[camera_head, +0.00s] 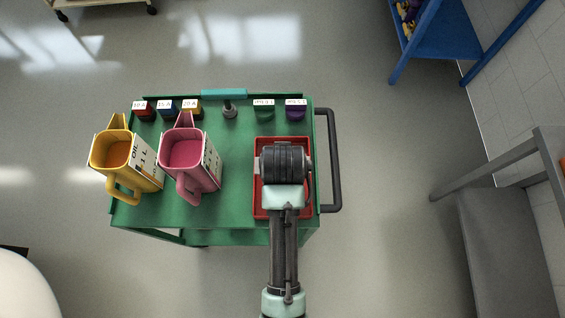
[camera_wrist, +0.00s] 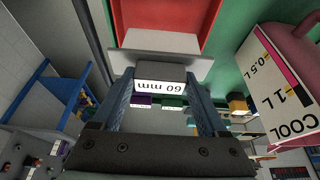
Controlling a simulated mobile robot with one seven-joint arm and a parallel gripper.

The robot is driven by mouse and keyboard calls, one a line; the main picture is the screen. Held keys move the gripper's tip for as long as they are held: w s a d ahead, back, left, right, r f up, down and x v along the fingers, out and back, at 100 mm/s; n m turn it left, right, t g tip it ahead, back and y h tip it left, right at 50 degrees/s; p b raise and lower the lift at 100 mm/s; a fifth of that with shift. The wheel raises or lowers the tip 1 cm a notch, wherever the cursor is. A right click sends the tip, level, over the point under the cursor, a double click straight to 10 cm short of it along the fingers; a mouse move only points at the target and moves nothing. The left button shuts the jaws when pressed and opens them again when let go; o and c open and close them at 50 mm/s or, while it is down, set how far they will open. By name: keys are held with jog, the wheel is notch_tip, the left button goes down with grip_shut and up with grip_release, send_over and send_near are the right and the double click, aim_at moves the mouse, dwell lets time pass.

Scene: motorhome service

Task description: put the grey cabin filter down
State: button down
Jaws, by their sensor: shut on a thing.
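The grey cabin filter (camera_wrist: 160,46) shows in the wrist view as a wide flat grey piece with a grey block and a white "60 mm" label. My gripper (camera_wrist: 161,78) is shut on that block, a finger on each side. In the head view my gripper (camera_head: 284,166) is over the red tray (camera_head: 263,211), and my wrist hides most of the filter. The tray's red floor also shows beyond the filter in the wrist view (camera_wrist: 160,14). I cannot tell whether the filter touches the tray.
The tray lies at the right of a green cart (camera_head: 238,190), by its dark handle (camera_head: 333,160). A yellow jug (camera_head: 113,153) and a pink jug (camera_head: 184,153) stand at the left. Small labelled items, including a purple one (camera_head: 296,114), line the back edge.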

jog(key=shift+f, duration=1.45)
